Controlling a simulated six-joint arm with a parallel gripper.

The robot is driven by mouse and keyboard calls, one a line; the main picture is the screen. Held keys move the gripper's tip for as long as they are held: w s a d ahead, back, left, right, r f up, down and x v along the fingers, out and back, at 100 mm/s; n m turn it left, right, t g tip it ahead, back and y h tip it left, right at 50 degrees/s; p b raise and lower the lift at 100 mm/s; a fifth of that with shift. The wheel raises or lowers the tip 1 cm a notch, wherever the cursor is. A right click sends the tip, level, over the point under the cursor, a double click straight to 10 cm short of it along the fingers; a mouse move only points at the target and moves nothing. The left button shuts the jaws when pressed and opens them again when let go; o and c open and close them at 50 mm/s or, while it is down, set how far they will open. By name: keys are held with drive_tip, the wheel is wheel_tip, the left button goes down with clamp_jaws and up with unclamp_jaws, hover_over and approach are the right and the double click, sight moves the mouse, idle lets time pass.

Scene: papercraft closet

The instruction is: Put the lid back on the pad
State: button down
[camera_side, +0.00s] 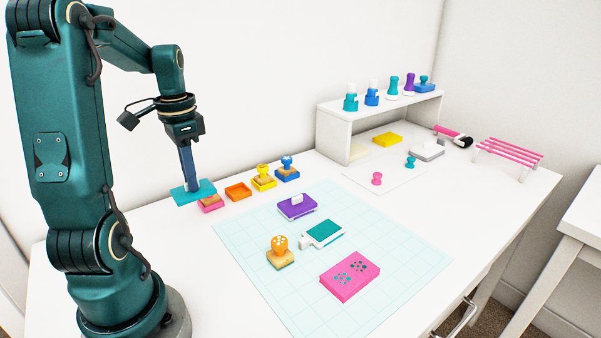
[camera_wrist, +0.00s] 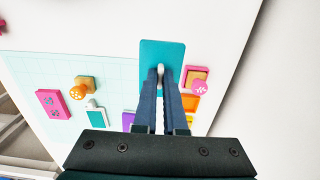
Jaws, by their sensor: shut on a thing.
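My gripper (camera_side: 188,186) points down at the back left of the table, fingers shut on the small pale knob of a flat teal lid (camera_side: 205,189). In the wrist view the fingers (camera_wrist: 166,72) meet at the knob, and the lid (camera_wrist: 162,46) extends beyond them. I cannot tell how high the lid is above the table. The open ink pad (camera_side: 323,234), white with a teal surface, lies on the gridded mat, well to the right of the lid. It also shows in the wrist view (camera_wrist: 96,116), left of my fingers.
An orange-topped stamp (camera_side: 280,252), a purple pad (camera_side: 297,206) and a pink box (camera_side: 350,277) surround the pad on the mat (camera_side: 400,238). A white shelf (camera_side: 334,137) stands at the back.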

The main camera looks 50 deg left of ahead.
drive_tip(key=shift+s+a+r, duration=0.45)
drive_tip(key=shift+s, duration=0.2)
drive_tip(key=shift+s+r+n, duration=0.15)
drive_tip(key=shift+n, duration=0.15)
drive_tip(key=shift+a+r+n, duration=0.2)
drive_tip(key=shift+a+n, duration=0.05)
drive_tip(key=shift+n, duration=0.15)
drive_tip(key=w+d+n, duration=0.3)
drive_tip(key=w+d, duration=0.1)
drive_tip(key=w, duration=1.1)
drive_tip(key=w+d+f+m, duration=0.1)
drive_tip(key=w+d, duration=0.1)
drive_tip(key=d, duration=0.2)
drive_tip(key=w+d+f+m, duration=0.1)
drive_tip(key=w+d+f, duration=0.1)
drive_tip(key=d, duration=0.3)
drive_tip(key=w+d+f+m, duration=0.1)
drive_tip(key=w+d, duration=0.2)
drive_tip(key=d, duration=0.1)
drive_tip(key=shift+d+f+m, duration=0.25)
drive_tip(key=shift+d+m, duration=0.05)
